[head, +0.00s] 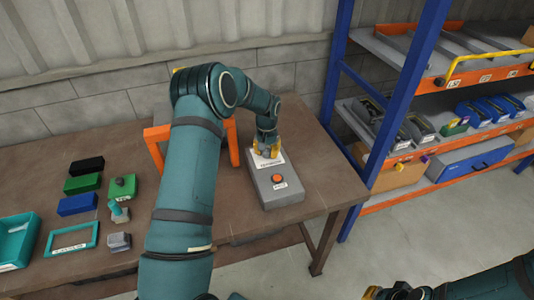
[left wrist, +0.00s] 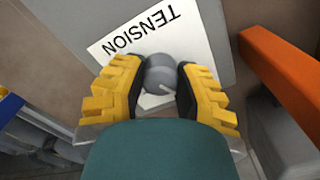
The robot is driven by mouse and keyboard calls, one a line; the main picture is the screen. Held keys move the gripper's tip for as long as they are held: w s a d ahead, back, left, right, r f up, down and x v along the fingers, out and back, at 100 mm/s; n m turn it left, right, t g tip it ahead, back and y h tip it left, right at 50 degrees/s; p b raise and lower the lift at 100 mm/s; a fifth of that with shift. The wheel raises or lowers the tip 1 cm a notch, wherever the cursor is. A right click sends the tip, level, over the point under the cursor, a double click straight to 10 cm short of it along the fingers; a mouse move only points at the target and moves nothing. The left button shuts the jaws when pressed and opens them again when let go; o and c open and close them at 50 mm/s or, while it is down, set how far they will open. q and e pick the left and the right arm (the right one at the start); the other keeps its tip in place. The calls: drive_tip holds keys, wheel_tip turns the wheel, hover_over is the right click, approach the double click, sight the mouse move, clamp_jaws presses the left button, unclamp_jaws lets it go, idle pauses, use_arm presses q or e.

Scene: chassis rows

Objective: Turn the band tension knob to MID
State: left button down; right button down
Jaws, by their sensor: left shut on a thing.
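The grey control box (head: 290,191) stands on the table, with a red button on its near part and a white label. In the left wrist view the label (left wrist: 118,40) reads TENSION. The round grey knob (left wrist: 160,74) sits over that label. My left gripper (head: 267,152) points down at the far end of the box, and its yellow fingers are shut on the knob from both sides. The fingers hide the knob in the head view. No MID mark can be read. My right gripper (head: 372,293) shows only in part at the bottom edge, away from the box.
An orange frame (head: 156,150) stands close behind and left of the box. Coloured blocks, a green part (head: 122,188) and a teal tray (head: 18,240) lie on the table's left. A blue-posted shelf (head: 410,85) stands right. The table's right edge is near the box.

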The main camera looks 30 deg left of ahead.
sight(267, 151)
use_arm(q)
drive_tip(key=m+b, duration=0.1)
drive_tip(key=m, duration=0.3)
drive_tip(key=shift+s+f+m, duration=0.1)
drive_tip(key=shift+m, duration=0.3)
idle(0.4)
drive_tip(key=c, duration=0.6)
unclamp_jaws()
drive_tip(key=shift+r, duration=0.4)
wheel_tip(267, 151, up, 11)
drive_tip(key=shift+r, duration=0.15)
